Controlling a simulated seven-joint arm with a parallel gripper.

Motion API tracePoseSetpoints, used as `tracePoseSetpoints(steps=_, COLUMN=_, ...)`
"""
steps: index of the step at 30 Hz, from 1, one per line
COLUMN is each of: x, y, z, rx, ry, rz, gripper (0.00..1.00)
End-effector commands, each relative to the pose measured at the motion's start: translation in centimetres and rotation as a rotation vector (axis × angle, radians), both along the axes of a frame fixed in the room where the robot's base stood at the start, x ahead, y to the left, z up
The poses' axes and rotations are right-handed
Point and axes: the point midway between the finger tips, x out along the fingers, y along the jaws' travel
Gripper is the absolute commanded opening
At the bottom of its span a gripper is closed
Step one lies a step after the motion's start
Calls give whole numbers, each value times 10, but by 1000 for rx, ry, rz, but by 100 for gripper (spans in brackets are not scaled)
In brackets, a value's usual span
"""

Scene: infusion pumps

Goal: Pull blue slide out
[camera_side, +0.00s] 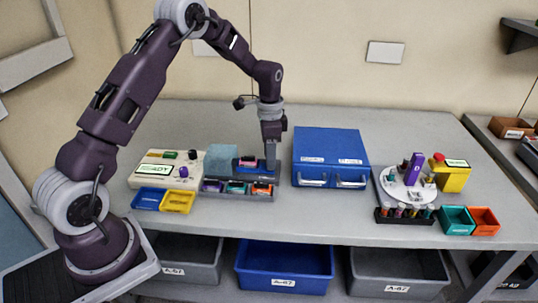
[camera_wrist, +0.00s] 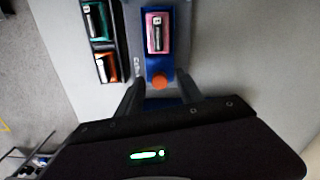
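The blue slide (camera_wrist: 159,59) shows in the wrist view with a pink, white-labelled cartridge (camera_wrist: 158,32) lying in it and a round orange knob (camera_wrist: 160,82) at its near end. In the side view the slide (camera_side: 243,168) sits at the right part of the grey-teal pump block (camera_side: 221,157), partly hidden by my gripper (camera_side: 271,168). In the wrist view my gripper (camera_wrist: 160,80) is open. Its two dark fingers stand on either side of the knob, with a visible gap on each side. Whether the slide is partly out cannot be told.
A dark rack (camera_side: 238,196) with purple, teal and orange cartridges stands in front of the pump block. A blue cabinet (camera_side: 331,150) with two handles stands close to the right. A cream console (camera_side: 165,170) and blue and yellow trays (camera_side: 178,201) are on the left.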

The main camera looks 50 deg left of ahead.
Motion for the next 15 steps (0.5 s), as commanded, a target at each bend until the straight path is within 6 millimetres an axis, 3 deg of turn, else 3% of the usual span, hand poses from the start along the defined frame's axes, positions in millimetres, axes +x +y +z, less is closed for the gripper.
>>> tracePoseSetpoints(steps=7, x=0, y=0, z=3, rx=0, ry=0, rz=-1, gripper=43)
tracePoseSetpoints(steps=15, x=1, y=0, z=55, rx=1, ry=-3, rz=-1, gripper=43)
